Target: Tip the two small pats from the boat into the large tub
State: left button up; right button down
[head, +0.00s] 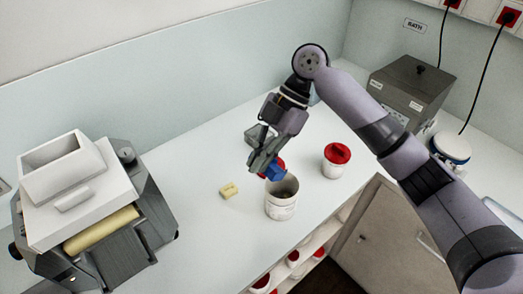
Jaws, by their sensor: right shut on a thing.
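My right gripper (260,160) is shut on a small blue piece (273,171), which seems to be the boat. It is held at the back rim of a large open white tub (282,208), mostly hidden by the fingers. The tub stands upright near the counter's front edge, and its inside looks empty where I can see in. A pale yellow piece (229,190), perhaps the pats, lies on the counter left of the tub. Whether anything is in the boat cannot be seen. My left gripper is out of view.
Something red (281,161) shows behind the gripper. A mill with a white hopper (65,170) fills the left. A grey bath (411,88) stands at the back right. Red-lidded tubs sit on shelves below.

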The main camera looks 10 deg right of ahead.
jog(key=p, duration=0.1)
jog(key=r+t+h+p, duration=0.1)
jog(key=r+h+p, duration=0.1)
jog(key=shift+s+a+t, duration=0.25)
jog(key=shift+a+t, duration=0.05)
jog(key=shift+a, duration=0.1)
jog(key=shift+a+r+t+h, duration=0.15)
jog(key=shift+t+h, duration=0.15)
jog(key=shift+h, duration=0.4)
jog(key=shift+s+a+r+t+h, duration=0.1)
jog(key=shift+s+r+t+h, duration=0.05)
jog(key=shift+t+h, duration=0.4)
jog(key=shift+s+a+r+t+h, duration=0.15)
jog(key=shift+r+t+h, duration=0.1)
jog(key=shift+h, duration=0.3)
jog(key=shift+a+h, duration=0.15)
jog(key=shift+h, duration=0.15)
jog(key=shift+d, duration=0.25)
